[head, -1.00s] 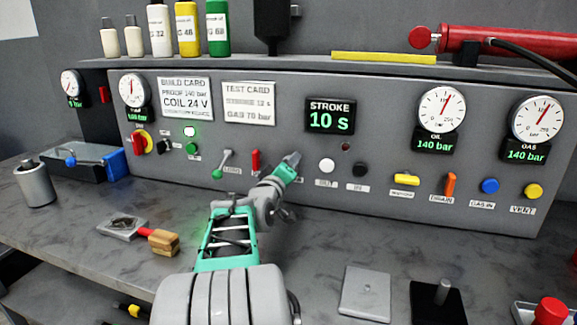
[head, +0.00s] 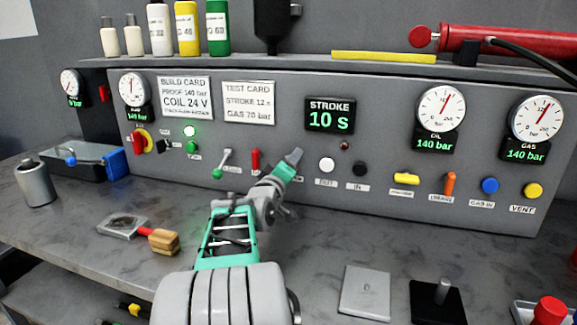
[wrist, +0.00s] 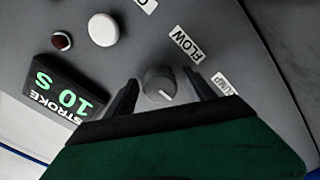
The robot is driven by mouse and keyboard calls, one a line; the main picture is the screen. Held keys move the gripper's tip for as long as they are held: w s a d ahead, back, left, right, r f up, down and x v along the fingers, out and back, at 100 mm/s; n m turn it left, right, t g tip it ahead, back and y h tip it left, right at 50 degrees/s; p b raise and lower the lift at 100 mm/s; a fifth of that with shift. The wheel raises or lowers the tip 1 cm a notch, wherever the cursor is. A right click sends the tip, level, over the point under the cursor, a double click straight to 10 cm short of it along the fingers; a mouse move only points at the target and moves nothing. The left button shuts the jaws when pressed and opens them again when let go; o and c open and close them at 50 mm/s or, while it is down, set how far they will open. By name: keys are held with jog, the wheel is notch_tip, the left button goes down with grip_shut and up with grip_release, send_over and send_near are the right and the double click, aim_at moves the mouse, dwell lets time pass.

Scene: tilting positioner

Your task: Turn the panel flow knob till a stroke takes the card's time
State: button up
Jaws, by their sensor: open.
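The flow knob (wrist: 159,84) is a round dark grey knob with a pale mark, below the FLOW label (wrist: 186,45) in the wrist view. My gripper (wrist: 160,85) is open, its two dark fingers on either side of the knob; whether they touch it I cannot tell. In the head view my gripper (head: 292,157) is at the panel (head: 300,85) and hides the knob. The stroke display (head: 330,115) reads 10 s; it also shows in the wrist view (wrist: 65,88). The test card (head: 250,102) reads stroke 12 s, gas 70 bar.
A red lever (head: 256,160) is close left of my gripper and a white button (head: 327,165) close right. Oil (head: 440,108) and gas (head: 537,117) gauges both read 140 bar. A grey plate (head: 366,290) lies at front right.

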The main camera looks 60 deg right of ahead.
jog(key=s+a, duration=0.1)
jog(key=a, duration=0.6)
jog(key=shift+s+a, duration=0.15)
jog(key=shift+a, duration=0.25)
jog(key=shift+a, duration=0.1)
